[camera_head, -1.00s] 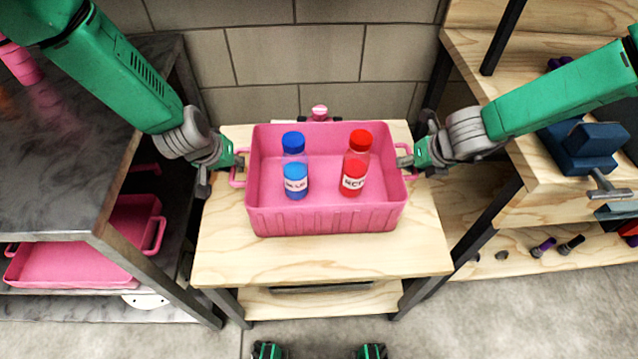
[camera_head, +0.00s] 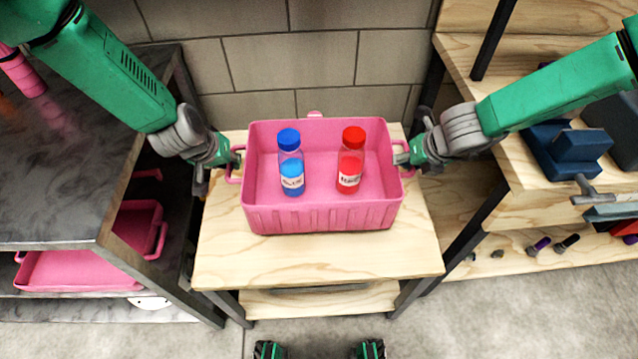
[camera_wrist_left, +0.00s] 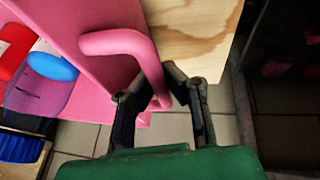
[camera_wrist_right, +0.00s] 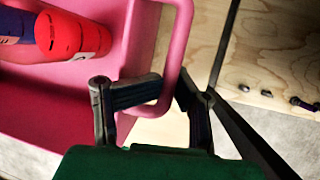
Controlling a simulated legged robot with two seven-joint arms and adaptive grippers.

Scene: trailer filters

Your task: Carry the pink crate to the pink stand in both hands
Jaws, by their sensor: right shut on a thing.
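The pink crate (camera_head: 320,218) is upright over a light wooden table, with a blue-capped bottle (camera_head: 290,165) and a red-capped bottle (camera_head: 351,160) standing in it. I cannot tell whether its base touches the wood. My left gripper (camera_head: 233,158) is at the crate's left handle; in the left wrist view its fingers (camera_wrist_left: 158,82) close on both sides of the handle (camera_wrist_left: 120,42). My right gripper (camera_head: 402,155) is shut on the right handle, as its fingers (camera_wrist_right: 171,88) show in the right wrist view. No stand is clearly recognisable as the pink one.
The wooden table (camera_head: 310,262) has bare room in front of the crate. A dark table (camera_head: 70,150) stands left, with another pink crate (camera_head: 80,272) on its lower shelf. A wooden bench (camera_head: 560,190) with a blue vise (camera_head: 570,150) stands right. A block wall is behind.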

